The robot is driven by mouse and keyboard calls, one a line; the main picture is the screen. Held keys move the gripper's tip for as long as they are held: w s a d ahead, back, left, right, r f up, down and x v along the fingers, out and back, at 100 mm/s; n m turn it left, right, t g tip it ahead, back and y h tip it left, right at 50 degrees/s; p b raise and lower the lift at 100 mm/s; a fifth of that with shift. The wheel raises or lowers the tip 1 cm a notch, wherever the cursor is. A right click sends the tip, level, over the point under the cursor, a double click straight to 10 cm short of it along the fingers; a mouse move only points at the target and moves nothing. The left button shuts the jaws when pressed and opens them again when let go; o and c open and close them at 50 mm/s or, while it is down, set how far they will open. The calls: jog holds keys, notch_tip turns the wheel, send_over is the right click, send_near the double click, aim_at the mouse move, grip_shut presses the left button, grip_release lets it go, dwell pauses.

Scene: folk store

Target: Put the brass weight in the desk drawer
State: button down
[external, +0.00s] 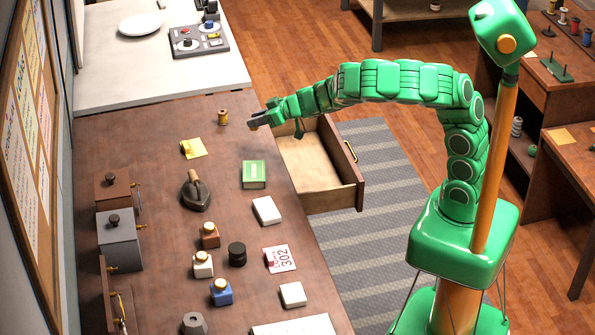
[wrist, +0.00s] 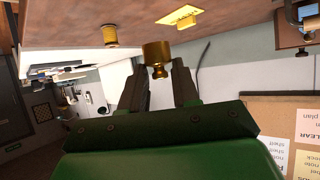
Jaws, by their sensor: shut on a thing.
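The brass weight (wrist: 157,53) is a small gold cylinder with a knob, held between the fingertips of my gripper (wrist: 158,75) in the wrist view. In the external view my gripper (external: 260,122) is shut on it near the desk's right edge, beside the back of the open drawer; the weight is mostly hidden there. The desk drawer (external: 312,165) is pulled out from the desk's right side. The part of its wooden inside that shows is empty.
A thread spool (external: 223,117) stands on the desk left of my gripper. Yellow notes (external: 193,148), a flat iron (external: 196,192) and a green box (external: 254,174) are nearby. A white counter (external: 110,75) adjoins the desk's far end.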

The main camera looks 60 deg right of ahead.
jog(key=a+n+g+y, duration=0.2)
jog(key=a+n+y, duration=0.3)
jog(key=a, duration=1)
jog(key=s+a+r+n+g+y, duration=0.2)
jog(key=s+a+n+g, duration=0.5)
jog(key=a, duration=0.5)
jog(key=s+a+r+n+g+y, duration=0.25)
jog(key=s+a+n+g, duration=0.2)
jog(key=s+a, duration=0.55)
jog(key=shift+t, duration=0.25)
jog(key=shift+w+a+f, duration=1.55)
jog(key=shift+w+a, duration=0.1)
jog(key=shift+w, duration=0.4)
jog(key=shift+w+a+f, duration=1.6)
jog(key=shift+w, duration=0.4)
jog(key=shift+w+a+f, duration=1.55)
jog(key=shift+w+a, duration=0.1)
jog(key=shift+w, duration=0.4)
jog(key=shift+w+a+f, duration=0.2)
jog(key=shift+w+f, duration=0.05)
jog(key=shift+f, duration=1.65)
jog(key=shift+f, duration=0.15)
